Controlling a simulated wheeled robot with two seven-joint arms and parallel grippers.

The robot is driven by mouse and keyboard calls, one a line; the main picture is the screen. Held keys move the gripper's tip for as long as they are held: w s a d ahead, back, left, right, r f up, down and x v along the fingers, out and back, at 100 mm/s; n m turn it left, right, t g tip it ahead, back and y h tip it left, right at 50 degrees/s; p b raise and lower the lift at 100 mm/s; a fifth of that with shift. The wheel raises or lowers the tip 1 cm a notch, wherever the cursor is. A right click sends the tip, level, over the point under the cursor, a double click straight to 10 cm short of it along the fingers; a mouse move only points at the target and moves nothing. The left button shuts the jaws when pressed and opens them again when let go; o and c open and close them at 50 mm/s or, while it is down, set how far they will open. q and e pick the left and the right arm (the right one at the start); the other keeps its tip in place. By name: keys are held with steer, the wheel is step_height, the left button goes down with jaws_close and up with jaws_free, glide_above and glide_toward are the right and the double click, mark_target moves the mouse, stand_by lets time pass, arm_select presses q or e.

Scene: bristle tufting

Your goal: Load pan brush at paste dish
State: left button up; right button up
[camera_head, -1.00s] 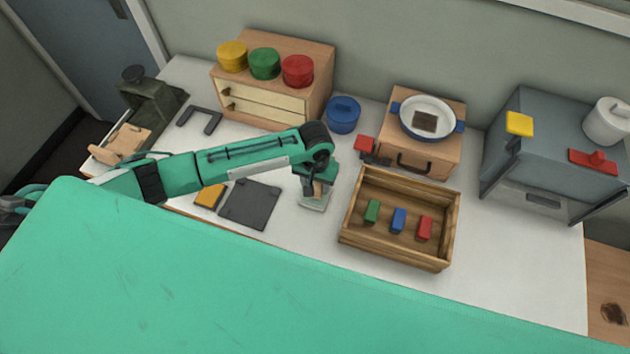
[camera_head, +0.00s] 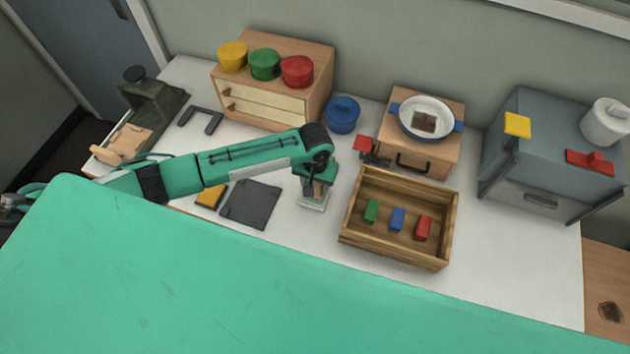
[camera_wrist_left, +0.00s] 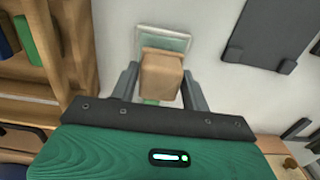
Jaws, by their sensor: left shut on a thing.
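My left gripper (camera_head: 316,187) points down at the middle of the table. It is shut on a tan wooden block, which looks like the pan brush (camera_wrist_left: 162,75); in the head view the arm partly hides it. A pale greenish square dish, which looks like the paste dish (camera_head: 312,206), lies under the brush. In the left wrist view the dish (camera_wrist_left: 178,38) shows beyond the block, between the fingers (camera_wrist_left: 160,88). The brush's bristles are hidden, so I cannot tell whether they touch the dish. My right gripper is not in view.
A wooden crate (camera_head: 352,240) with green, blue and red blocks stands close right of the dish. A dark flat plate (camera_head: 250,204) lies to its left. A white pan with blue handles (camera_head: 405,125) sits on a wooden box behind. A grey cabinet (camera_head: 550,150) stands far right.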

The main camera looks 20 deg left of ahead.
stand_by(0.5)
arm_select(q)
steer(key=shift+f, duration=0.4)
stand_by(0.3)
steer(key=shift+f, duration=0.15)
stand_by(0.6)
step_height(320, 180, up, 3)
steer(key=p, duration=0.3)
steer(key=shift+r+p, duration=0.2)
steer(key=shift+p, duration=0.2)
steer(key=shift+r+p, duration=1.85)
steer(key=shift+p, duration=0.3)
